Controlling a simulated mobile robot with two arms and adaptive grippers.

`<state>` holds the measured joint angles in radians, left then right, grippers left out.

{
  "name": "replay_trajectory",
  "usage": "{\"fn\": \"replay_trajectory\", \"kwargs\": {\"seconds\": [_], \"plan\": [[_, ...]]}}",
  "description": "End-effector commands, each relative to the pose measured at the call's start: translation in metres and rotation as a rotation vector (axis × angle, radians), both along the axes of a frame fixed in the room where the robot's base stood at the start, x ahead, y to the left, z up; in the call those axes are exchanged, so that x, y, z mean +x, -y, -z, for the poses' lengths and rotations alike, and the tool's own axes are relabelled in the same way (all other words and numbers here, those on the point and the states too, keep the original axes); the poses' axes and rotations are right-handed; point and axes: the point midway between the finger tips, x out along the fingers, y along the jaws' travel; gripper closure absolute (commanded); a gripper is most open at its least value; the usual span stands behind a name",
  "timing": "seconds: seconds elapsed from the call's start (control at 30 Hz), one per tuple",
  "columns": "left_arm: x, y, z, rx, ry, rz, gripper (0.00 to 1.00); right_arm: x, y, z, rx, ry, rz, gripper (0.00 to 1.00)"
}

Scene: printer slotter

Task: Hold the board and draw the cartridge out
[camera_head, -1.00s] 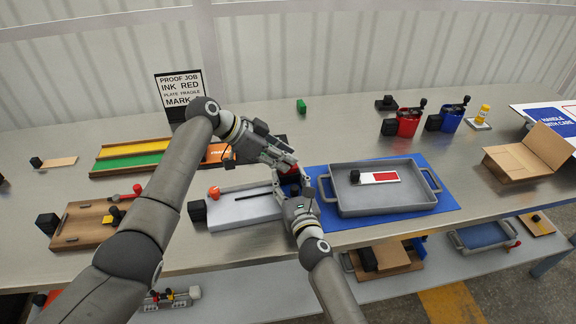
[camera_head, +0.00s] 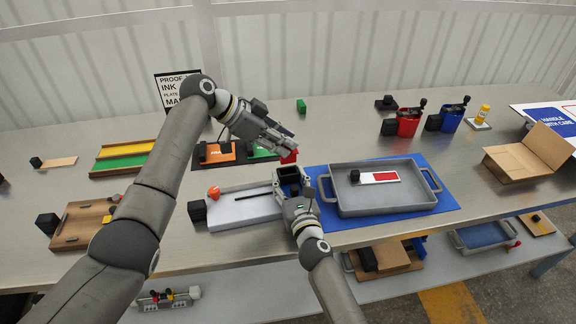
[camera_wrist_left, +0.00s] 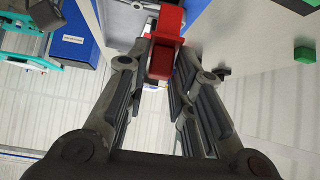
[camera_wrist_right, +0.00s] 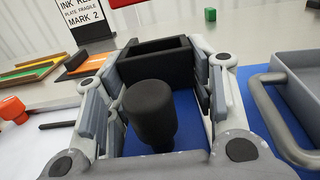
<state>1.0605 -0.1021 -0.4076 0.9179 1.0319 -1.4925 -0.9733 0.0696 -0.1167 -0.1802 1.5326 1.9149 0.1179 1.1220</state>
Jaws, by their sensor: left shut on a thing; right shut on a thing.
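The red cartridge (camera_head: 289,156) is between the fingertips of my left gripper (camera_head: 288,147), which is shut on it. It also shows in the left wrist view (camera_wrist_left: 165,45). It hangs a little above a black open-topped holder (camera_head: 289,173), apart from it. My right gripper (camera_head: 293,190) is shut on this holder, whose opening looks empty in the right wrist view (camera_wrist_right: 155,60). A black round knob (camera_wrist_right: 150,112) stands between the right fingers, nearer the wrist. A pale grey board (camera_head: 240,212) with a dark slot lies left of the holder; my gripper hides whether they join.
A grey tray (camera_head: 385,210) with a red-and-white piece (camera_head: 380,178) sits on a blue mat (camera_head: 445,204), close right of my right gripper. Orange plates (camera_head: 218,151) lie behind the board. A brown tray (camera_head: 75,242) is at left. The back middle holds only a green block (camera_head: 301,106).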

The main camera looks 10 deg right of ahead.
Motion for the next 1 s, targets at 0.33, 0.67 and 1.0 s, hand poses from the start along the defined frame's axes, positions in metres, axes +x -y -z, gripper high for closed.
{"fn": "replay_trajectory", "kwargs": {"seconds": [0.33, 0.67, 1.0], "plan": [[-0.0002, 0.0002, -0.0074, 0.000, 0.001, 0.001, 1.00, -0.0001, 0.0007, 0.0010, -0.001, -0.002, 0.002, 0.87], [-0.0002, 0.0002, -0.0071, 0.000, 0.001, 0.001, 1.00, -0.0002, 0.0006, 0.0008, -0.001, -0.002, 0.001, 0.24], [-0.0002, 0.0002, -0.0069, 0.000, 0.000, 0.000, 1.00, -0.0024, 0.0006, 0.0007, -0.001, -0.001, 0.000, 0.24]]}}
